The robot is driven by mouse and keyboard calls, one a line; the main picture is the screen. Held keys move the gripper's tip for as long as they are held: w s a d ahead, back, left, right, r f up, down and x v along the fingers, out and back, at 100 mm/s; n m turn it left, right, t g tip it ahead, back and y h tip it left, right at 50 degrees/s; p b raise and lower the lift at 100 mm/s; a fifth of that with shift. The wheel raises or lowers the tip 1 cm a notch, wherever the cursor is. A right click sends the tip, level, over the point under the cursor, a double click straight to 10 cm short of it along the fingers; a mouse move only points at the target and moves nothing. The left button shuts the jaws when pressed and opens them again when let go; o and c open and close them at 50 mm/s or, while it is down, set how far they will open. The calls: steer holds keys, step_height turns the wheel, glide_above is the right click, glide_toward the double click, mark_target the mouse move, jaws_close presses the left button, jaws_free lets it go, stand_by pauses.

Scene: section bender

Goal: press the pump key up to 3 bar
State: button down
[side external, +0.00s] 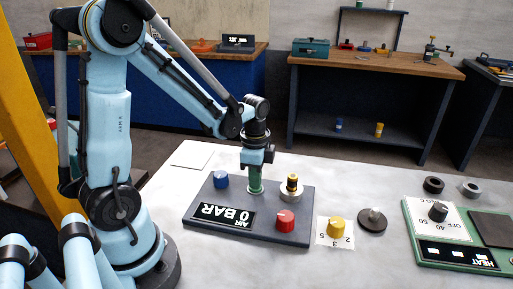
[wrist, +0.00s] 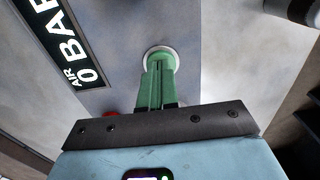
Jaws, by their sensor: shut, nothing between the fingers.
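The display on the grey panel reads "AIR 0 BAR" (side external: 224,214); part of it also shows in the wrist view (wrist: 66,42).
To the right are a yellow knob (side external: 336,228), a grey disc (side external: 372,224) and a green heater board (side external: 425,245). The table's back left is fairly clear.

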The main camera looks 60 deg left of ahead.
steer(key=shift+f, duration=0.95)
step_height(320, 180, up, 15)
steer(key=shift+f, duration=0.15)
stand_by(0.3)
stand_by(2.5)
steer(key=f+n+t+h, duration=0.1)
steer(key=n+t, duration=0.1)
steer(key=n, duration=0.1)
steer(key=n+t+h, duration=0.2)
steer(key=n+t, duration=0.1)
steer(key=n, duration=0.1)
steer(key=a+f+n+t+h, duration=0.1)
steer(key=n+t+h, duration=0.1)
steer(key=n, duration=0.2)
steer(key=shift+s+f+t, duration=0.35)
steer(key=shift+t, duration=0.05)
